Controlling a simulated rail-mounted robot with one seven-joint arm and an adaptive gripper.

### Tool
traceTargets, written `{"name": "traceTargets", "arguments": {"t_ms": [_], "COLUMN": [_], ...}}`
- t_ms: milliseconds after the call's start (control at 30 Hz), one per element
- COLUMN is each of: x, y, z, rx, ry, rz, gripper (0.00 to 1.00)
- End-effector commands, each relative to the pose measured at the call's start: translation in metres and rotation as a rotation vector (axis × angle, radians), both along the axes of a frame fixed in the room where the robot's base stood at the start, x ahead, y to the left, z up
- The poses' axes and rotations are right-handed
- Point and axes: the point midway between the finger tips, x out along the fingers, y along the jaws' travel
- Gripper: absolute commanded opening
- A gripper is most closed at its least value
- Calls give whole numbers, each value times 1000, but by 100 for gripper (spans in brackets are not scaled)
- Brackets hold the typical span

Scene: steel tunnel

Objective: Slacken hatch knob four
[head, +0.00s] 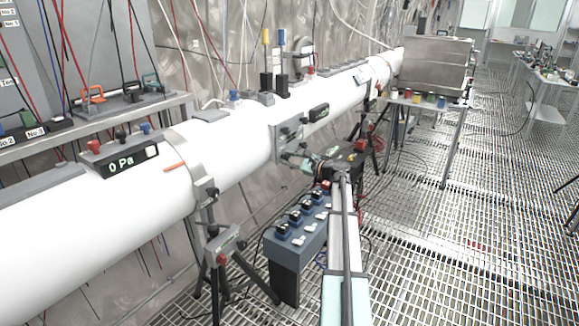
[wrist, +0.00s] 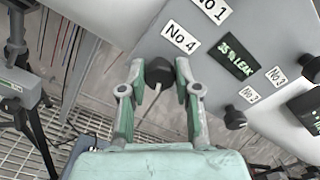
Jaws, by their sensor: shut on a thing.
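In the wrist view, hatch knob four (wrist: 158,72) is a black knob beside the "No 4" label (wrist: 181,39) on a grey hatch panel (wrist: 228,25). A thin pale strip runs down from it. My gripper (wrist: 160,70) has its two green-and-grey fingers on either side of the knob and is shut on it. In the head view, my gripper (head: 296,158) reaches the hatch on the side of the white pipe; the knob is too small to tell there.
The panel carries a "35% LEAK" display (wrist: 237,60) and another black knob (wrist: 235,118). In the head view, a blue-grey box with switches (head: 298,222) stands below my arm. A tripod (head: 226,250) supports the white pipe (head: 235,150). Grated floor lies open to the right.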

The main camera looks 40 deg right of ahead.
Motion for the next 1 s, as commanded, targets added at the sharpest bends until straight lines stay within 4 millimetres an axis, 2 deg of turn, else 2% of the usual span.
{"name": "traceTargets", "arguments": {"t_ms": [33,1000], "x": [1,1], "y": [0,0], "z": [-6,-5], "rx": [-41,-918], "ry": [-15,-303], "rz": [0,-1], "gripper": [0,0]}}
